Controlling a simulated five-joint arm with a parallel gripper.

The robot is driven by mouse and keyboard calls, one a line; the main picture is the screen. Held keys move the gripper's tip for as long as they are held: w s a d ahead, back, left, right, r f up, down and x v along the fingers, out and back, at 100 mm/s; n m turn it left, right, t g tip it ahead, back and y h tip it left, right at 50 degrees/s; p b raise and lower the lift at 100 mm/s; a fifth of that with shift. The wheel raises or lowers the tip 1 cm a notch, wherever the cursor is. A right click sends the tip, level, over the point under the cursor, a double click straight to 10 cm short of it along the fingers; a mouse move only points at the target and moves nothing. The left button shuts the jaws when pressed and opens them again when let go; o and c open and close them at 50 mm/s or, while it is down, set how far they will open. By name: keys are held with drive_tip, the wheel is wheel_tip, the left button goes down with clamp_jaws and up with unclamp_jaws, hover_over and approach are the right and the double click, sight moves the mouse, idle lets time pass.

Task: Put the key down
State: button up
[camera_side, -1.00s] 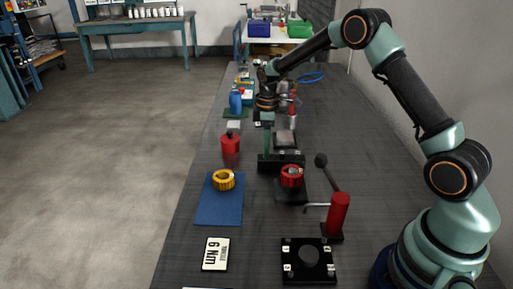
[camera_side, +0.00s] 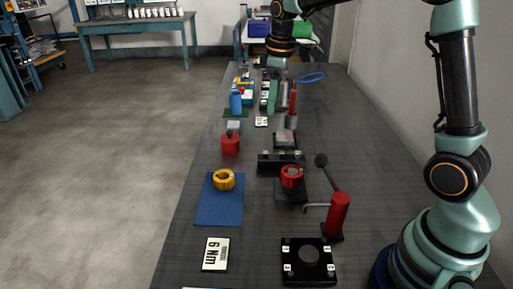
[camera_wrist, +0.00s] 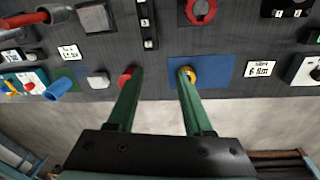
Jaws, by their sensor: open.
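My gripper (camera_wrist: 156,72) is open in the wrist view. Its two green fingers are spread, with nothing held between them. Bare bench shows between the tips. I cannot pick out a key for certain in either view. A black block (camera_side: 281,163) with small white labels lies across the middle of the bench; the wrist view shows it too (camera_wrist: 147,24). I cannot tell whether a key is in it.
A yellow ring (camera_side: 224,180) sits on a blue mat (camera_side: 220,208), a red knobbed ring (camera_side: 292,176) on a dark base. A red can (camera_side: 230,143) stands left of the block. A red cylinder with a bent rod (camera_side: 338,214) stands near right. A "6 Nm" card (camera_side: 215,254) lies in front.

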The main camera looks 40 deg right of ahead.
drive_tip(key=s+a+r+m+t, duration=0.1)
drive_tip(key=s+a+m+t, duration=0.1)
drive_tip(key=s, duration=0.6)
drive_tip(key=s+a+r+m+t, duration=0.1)
drive_tip(key=s+a+m+t, duration=0.1)
drive_tip(key=s, duration=0.7)
drive_tip(key=a+m, duration=0.1)
drive_tip(key=m, duration=0.1)
drive_tip(key=shift+a+r+m, duration=0.2)
drive_tip(key=shift+r+m, duration=0.2)
